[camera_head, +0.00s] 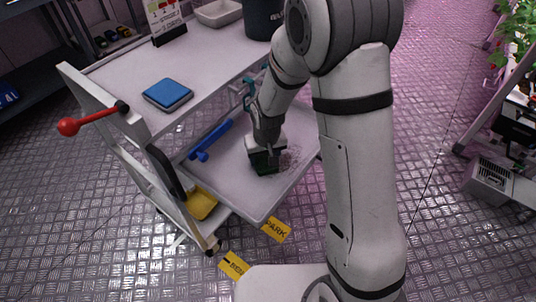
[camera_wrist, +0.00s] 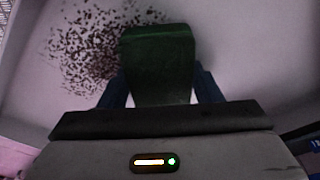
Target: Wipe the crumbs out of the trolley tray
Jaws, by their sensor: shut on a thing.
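The trolley tray (camera_head: 221,182) is a pale pull-out tray below the trolley top, at the middle of the head view. Its floor also fills much of the wrist view (camera_wrist: 255,60). Dark crumbs (camera_head: 290,158) lie in a patch to the right of my gripper. In the wrist view the crumbs (camera_wrist: 85,50) spread left of and beyond the green thing. My gripper (camera_head: 265,150) is over the tray, shut on a dark green block or sponge (camera_wrist: 158,65). The green block (camera_head: 264,163) appears down at the tray floor; its underside and exact contact are hidden.
A blue tool (camera_head: 210,141) lies in the tray's left part. The trolley top (camera_head: 120,70) holds a blue pad (camera_head: 168,94), a sign, a pale bin (camera_head: 218,12) and a dark bucket (camera_head: 262,20). A red-knobbed lever (camera_head: 70,126) sticks out left. A plant rack stands far right.

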